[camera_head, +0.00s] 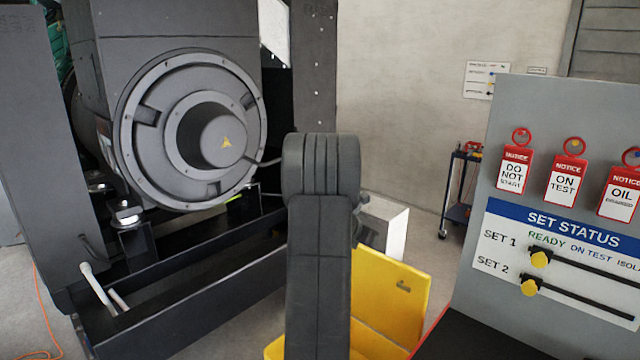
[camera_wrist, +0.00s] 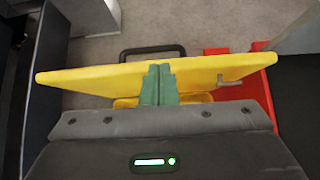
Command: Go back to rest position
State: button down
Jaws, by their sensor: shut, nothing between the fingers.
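My gripper (camera_wrist: 158,72) shows in the wrist view as two green fingers pressed together with nothing between them. The fingers overlap the yellow panel (camera_wrist: 95,75) in that view; I cannot tell whether they touch it. In the head view my dark grey arm stands upright in the middle of the picture and hides part of the scene, and my gripper does not show there.
A yellow open container (camera_head: 390,295) stands behind my arm. A dark genset (camera_head: 190,130) on a black frame fills the left. A status board (camera_head: 560,180) with red-and-white tags stands close on the right. A small cart (camera_head: 460,190) is farther back.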

jog(key=p+x, duration=0.2)
jog(key=x, duration=1.2)
jog(key=shift+s, duration=0.1)
